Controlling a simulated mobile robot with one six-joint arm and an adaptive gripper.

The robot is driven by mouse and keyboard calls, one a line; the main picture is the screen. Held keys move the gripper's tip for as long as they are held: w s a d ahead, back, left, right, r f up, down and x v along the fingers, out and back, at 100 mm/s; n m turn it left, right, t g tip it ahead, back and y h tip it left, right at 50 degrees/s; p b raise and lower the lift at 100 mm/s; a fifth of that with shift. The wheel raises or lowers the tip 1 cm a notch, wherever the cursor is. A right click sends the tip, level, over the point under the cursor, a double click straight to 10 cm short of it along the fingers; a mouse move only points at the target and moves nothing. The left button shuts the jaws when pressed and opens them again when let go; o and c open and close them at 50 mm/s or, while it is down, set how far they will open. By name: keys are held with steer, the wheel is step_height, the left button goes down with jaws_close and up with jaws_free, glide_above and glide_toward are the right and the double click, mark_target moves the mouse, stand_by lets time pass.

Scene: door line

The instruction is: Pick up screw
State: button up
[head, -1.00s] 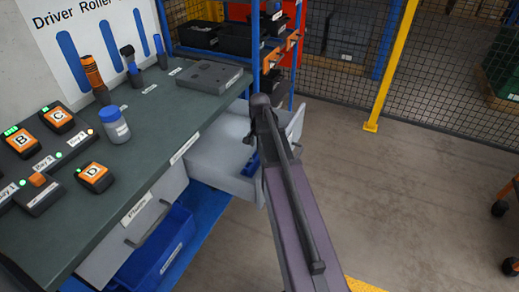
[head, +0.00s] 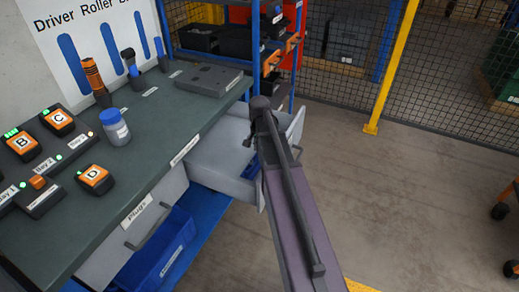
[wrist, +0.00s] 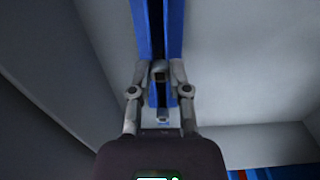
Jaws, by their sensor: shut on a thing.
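My gripper (wrist: 160,78) shows in the wrist view with its two fingers closed around a small grey piece (wrist: 158,68), which looks like the screw. The fingers cover most of it, so its shape is hard to tell. A long blue strip (wrist: 159,22) lies behind the fingertips inside a pale grey drawer (wrist: 105,30). In the head view the open drawer (head: 218,152) sticks out from under the bench, and my arm reaches over it. My gripper is mostly hidden there by my arm.
The green bench top (head: 150,150) holds a white bottle with a blue cap (head: 115,127), an orange-handled driver (head: 95,82), a grey block (head: 208,79) and lettered boxes (head: 95,179). A blue bin (head: 155,255) sits below.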

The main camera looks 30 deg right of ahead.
steer(key=shift+r, duration=0.2)
step_height(320, 180, up, 10)
steer(key=p, duration=1)
steer(key=shift+f, duration=0.2)
jaws_close()
step_height(320, 180, up, 25)
steer(key=p, duration=2.5)
steer(key=shift+s, duration=0.15)
